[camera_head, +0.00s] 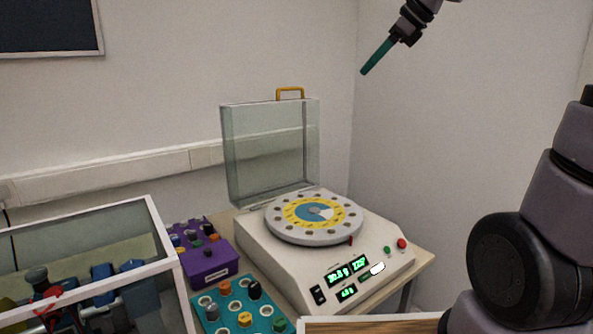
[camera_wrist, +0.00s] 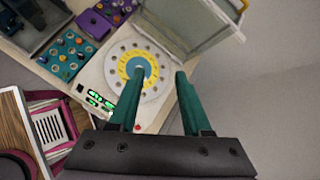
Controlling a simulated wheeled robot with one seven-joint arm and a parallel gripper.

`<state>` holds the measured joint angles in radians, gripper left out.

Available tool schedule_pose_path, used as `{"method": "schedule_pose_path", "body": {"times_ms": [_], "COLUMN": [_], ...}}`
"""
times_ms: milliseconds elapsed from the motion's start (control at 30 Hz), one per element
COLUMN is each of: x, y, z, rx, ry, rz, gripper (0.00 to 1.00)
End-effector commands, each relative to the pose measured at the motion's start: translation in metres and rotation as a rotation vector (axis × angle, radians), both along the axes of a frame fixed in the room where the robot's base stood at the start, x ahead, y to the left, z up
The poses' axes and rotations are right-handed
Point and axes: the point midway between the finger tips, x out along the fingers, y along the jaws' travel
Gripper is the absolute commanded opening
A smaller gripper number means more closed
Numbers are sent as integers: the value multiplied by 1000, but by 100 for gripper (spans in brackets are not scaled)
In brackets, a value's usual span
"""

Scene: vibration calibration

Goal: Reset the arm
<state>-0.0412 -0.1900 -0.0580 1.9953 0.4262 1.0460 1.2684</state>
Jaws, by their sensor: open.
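My gripper (camera_head: 376,57) is raised high at the upper right in the head view, pointing down and to the left, well above the machine. In the wrist view its two teal fingers (camera_wrist: 158,88) stand apart with nothing between them. Below is a white machine (camera_head: 362,283) with a round grey disc (camera_head: 312,237) that has a ring of holes and a yellow and blue centre. The disc also shows in the wrist view (camera_wrist: 118,48). The machine's clear lid (camera_head: 262,155) with a yellow handle (camera_head: 290,91) stands open. Its green displays (camera_head: 346,271) are lit, with small digits.
A purple rack (camera_head: 208,268) and a teal rack (camera_head: 210,312) with several coloured knobs stand left of the machine. A clear-walled case (camera_head: 160,250) is at the lower left. A wooden surface (camera_head: 375,325) is at the front. The air around my gripper is free; walls stand behind.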

Motion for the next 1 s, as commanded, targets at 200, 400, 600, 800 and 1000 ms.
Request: {"method": "schedule_pose_path", "body": {"times_ms": [200,400,600,800,1000], "x": [-92,-160,-195,-202,-201], "y": [-26,-50,-64,-67,-67], "z": [-23,-57,-81,-86,-86], "rx": [-443,-832,-1063,-1117,-1115], "ry": [-293,-488,-575,-592,-592], "rz": [416,809,1064,1130,1128], "gripper": [48,48,48,48,48]}}
